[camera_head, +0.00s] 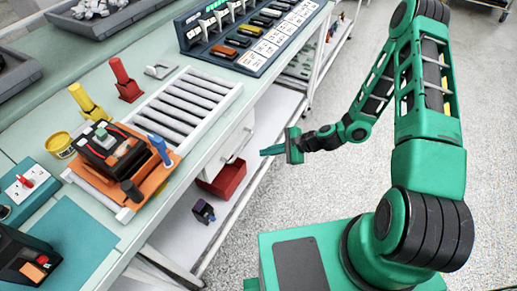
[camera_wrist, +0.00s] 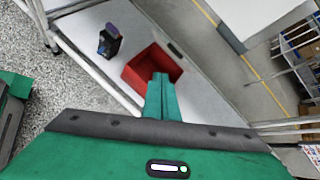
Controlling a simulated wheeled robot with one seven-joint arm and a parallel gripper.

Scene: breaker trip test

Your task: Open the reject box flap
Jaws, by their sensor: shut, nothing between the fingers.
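A red box (camera_head: 222,180) is on the lower shelf under the bench. It also shows in the wrist view (camera_wrist: 140,70), just beyond my fingertips. In the wrist view the closed fingertips (camera_wrist: 160,78) cover part of the red box.
A white panel (camera_head: 232,140) under the bench top hangs above the red box. A small dark device (camera_head: 203,211) lies on the lower shelf (camera_head: 182,236), left of the box. The bench holds an orange fixture (camera_head: 158,184) and a roller track (camera_head: 190,100). Floor at right is clear.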

